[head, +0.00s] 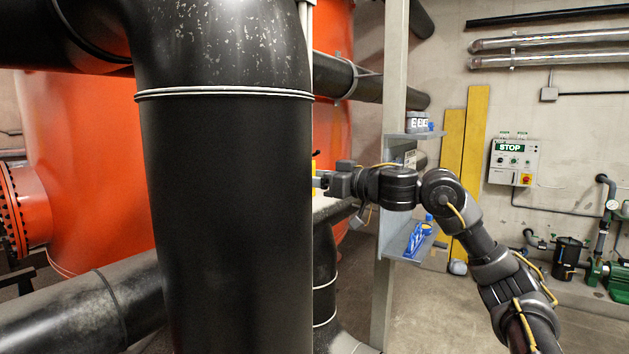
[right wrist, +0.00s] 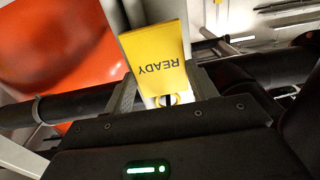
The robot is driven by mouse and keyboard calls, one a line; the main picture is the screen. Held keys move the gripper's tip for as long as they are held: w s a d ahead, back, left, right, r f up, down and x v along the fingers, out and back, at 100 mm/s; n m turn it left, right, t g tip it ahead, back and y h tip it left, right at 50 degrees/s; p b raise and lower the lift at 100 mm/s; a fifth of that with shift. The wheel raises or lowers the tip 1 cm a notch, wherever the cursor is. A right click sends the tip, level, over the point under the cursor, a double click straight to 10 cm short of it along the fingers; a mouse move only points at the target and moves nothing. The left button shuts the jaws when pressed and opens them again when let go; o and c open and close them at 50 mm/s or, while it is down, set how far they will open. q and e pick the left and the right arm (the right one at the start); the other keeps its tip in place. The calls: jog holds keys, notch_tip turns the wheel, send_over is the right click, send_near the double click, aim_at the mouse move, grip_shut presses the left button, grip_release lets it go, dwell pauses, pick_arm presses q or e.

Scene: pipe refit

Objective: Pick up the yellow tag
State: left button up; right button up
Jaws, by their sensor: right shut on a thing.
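The yellow tag (right wrist: 158,52) fills the upper middle of the right wrist view, with the dark word READY upside down on it. Its narrow end, with a ring or hole, lies between the fingers of my right gripper (right wrist: 168,98), which is shut on it. In the head view only a thin yellow strip of the tag (head: 313,166) shows beside the big black pipe; the pipe hides the rest. My right gripper (head: 320,181) reaches left there, its fingertips at the pipe's edge. I cannot tell whether the tag touches anything else. My left gripper is in neither view.
The thick black pipe (head: 230,200) stands close in front and blocks much of the view. A grey post (head: 394,80) with shelves stands behind my right arm; a lower shelf holds a blue item (head: 416,238). An orange tank (head: 90,170) is behind.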

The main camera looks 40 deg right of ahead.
jog(key=b+v, duration=0.9)
jog(key=v, duration=0.8)
jog(key=shift+s+r+b, duration=0.35)
jog(key=shift+r, duration=0.05)
jog(key=shift+s+d+r, duration=0.1)
jog(key=shift+s+r, duration=0.05)
